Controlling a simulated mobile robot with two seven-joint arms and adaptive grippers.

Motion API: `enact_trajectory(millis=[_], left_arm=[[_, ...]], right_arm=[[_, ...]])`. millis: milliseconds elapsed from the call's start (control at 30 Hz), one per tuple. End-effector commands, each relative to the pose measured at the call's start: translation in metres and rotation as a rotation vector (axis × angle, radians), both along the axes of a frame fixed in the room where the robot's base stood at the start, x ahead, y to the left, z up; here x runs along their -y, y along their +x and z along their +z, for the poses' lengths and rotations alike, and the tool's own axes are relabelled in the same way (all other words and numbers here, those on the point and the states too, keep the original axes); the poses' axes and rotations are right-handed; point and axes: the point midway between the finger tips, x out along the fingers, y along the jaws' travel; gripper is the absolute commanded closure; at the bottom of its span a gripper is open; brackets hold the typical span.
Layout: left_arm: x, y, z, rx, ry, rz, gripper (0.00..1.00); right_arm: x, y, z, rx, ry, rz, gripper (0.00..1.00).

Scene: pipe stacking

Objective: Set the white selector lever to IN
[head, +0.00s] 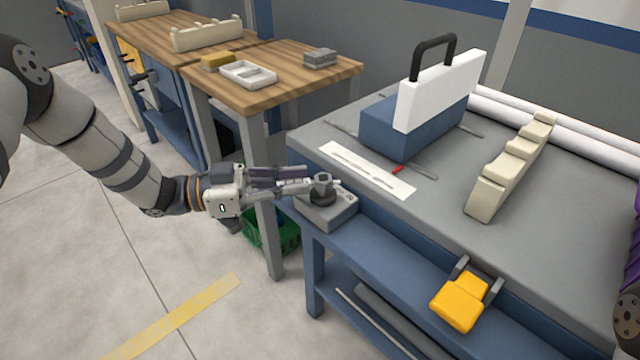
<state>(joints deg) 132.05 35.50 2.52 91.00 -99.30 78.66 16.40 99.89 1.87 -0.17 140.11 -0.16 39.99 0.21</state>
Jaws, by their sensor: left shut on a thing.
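A grey control box (328,211) sits at the near left corner of the grey-topped bench. A dark grey knob (322,192) with a hex-shaped top stands on it. My left gripper (312,186) reaches in from the left, its fingers lying level at the knob and closed on it. The fingers partly cover the knob's left side. I cannot make out a white lever or an IN mark; either may be hidden by the gripper or too small. My right gripper is out of view; only part of my right arm shows at the right edge.
The bench (560,235) carries a white slotted strip (362,168) with a red marker (397,170), a blue block with a white panel (440,88) and black handle, and a beige stepped rack (508,170). A yellow pedal (460,301) juts from the front. A wooden table (285,80) stands behind left.

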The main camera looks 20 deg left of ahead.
Motion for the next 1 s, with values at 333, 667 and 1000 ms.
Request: enact_trajectory(millis=[333,667,1000], left_arm=[[-0.0086,0.0016,-0.0009,0.000,-0.001,-0.079,1.00],[-0.0093,0.0019,0.0001,0.001,-0.002,-0.087,1.00],[-0.0092,0.0019,0.0001,0.002,-0.001,-0.087,0.68]], right_arm=[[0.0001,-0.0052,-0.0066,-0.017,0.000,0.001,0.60],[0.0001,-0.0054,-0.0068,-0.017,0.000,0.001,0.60],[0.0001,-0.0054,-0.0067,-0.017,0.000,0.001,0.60]])
